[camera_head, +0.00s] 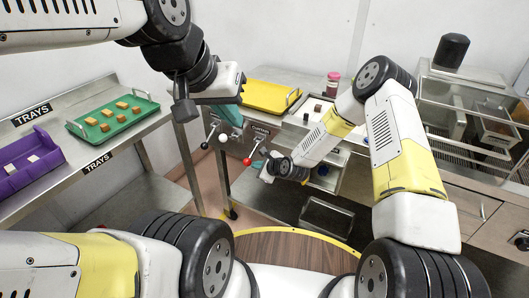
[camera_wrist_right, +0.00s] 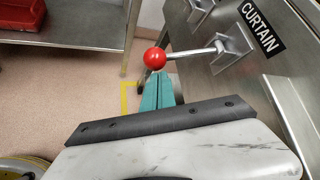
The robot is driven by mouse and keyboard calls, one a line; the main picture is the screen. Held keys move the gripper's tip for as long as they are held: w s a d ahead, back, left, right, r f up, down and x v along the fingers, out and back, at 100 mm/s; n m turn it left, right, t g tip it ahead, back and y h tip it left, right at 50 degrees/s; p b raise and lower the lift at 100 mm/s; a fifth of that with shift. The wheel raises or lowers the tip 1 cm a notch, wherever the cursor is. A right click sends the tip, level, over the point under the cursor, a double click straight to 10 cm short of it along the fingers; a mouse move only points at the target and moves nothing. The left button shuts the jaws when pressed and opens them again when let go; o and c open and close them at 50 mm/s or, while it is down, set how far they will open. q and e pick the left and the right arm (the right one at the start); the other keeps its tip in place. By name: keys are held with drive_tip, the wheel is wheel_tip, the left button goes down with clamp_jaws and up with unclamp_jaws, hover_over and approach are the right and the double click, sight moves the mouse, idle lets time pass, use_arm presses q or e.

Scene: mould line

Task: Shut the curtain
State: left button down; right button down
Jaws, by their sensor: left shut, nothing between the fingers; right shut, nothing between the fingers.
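The curtain lever has a red ball knob (camera_wrist_right: 155,58) on a metal rod that sticks out from a bracket on a steel panel; the CURTAIN label (camera_wrist_right: 262,25) is beside it. The red knob also shows in the head view (camera_head: 247,161), on the front of the steel counter. My right gripper (camera_wrist_right: 158,80) is shut, its teal fingertips right at the knob; I cannot tell whether they touch it. It also shows in the head view (camera_head: 259,164). My left gripper (camera_head: 232,116) is shut and empty, above and left of the red knob. I cannot make out the curtain itself.
Other levers with a white knob (camera_head: 222,138) and a dark knob (camera_head: 204,145) are left of the red one. A green tray (camera_head: 92,133) with several blocks and a purple bin (camera_head: 44,172) stand on the left shelf. A yellow tray (camera_head: 262,104) lies behind.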

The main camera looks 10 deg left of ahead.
drive_tip(key=r+m+g, duration=0.1)
drive_tip(key=r+g, duration=0.1)
drive_tip(key=r, duration=0.1)
drive_tip(key=shift+s+a+r+m+g+y, duration=0.2)
drive_tip(key=shift+m+g+y, duration=0.1)
drive_tip(key=shift+m+y, duration=0.1)
wheel_tip(320, 180, up, 4)
drive_tip(key=m+g+y, duration=0.1)
drive_tip(key=m+g, duration=0.1)
drive_tip(key=g, duration=0.1)
drive_tip(key=shift+w, duration=0.15)
drive_tip(key=shift+d+r, duration=0.1)
drive_tip(key=shift+r, duration=0.55)
